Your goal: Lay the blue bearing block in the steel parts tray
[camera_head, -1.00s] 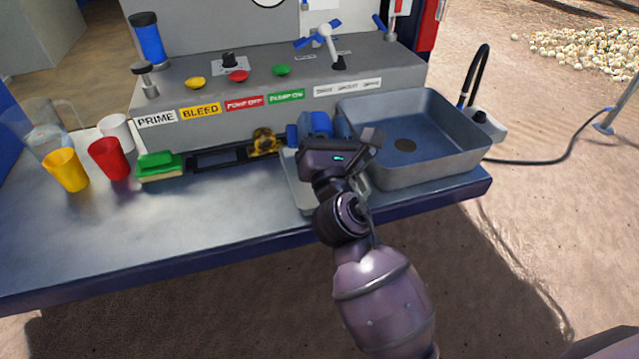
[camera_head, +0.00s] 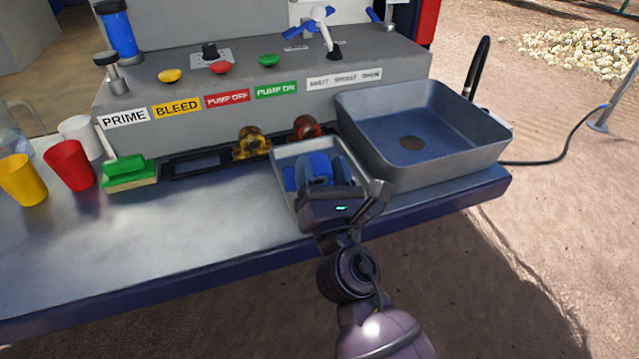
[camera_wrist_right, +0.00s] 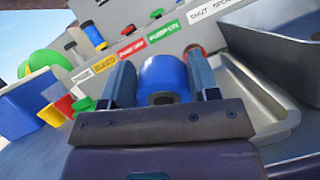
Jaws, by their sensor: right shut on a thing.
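The blue bearing block (camera_head: 318,168) is between the fingers of my right gripper (camera_head: 324,178), over the steel parts tray (camera_head: 282,155). The gripper is shut on the block. In the right wrist view the block (camera_wrist_right: 163,78) shows its round blue top between the two fingers (camera_wrist_right: 162,84). The tray (camera_wrist_right: 268,112) lies under and to the right there. The block's underside is hidden, so I cannot tell whether it touches the tray floor. My left gripper is not in view.
A steel sink (camera_head: 425,140) stands right of the tray. A yellow valve part (camera_head: 252,143) and a red one (camera_head: 305,128) lie behind it. A green sponge (camera_head: 128,172) and cups (camera_head: 70,165) stand left.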

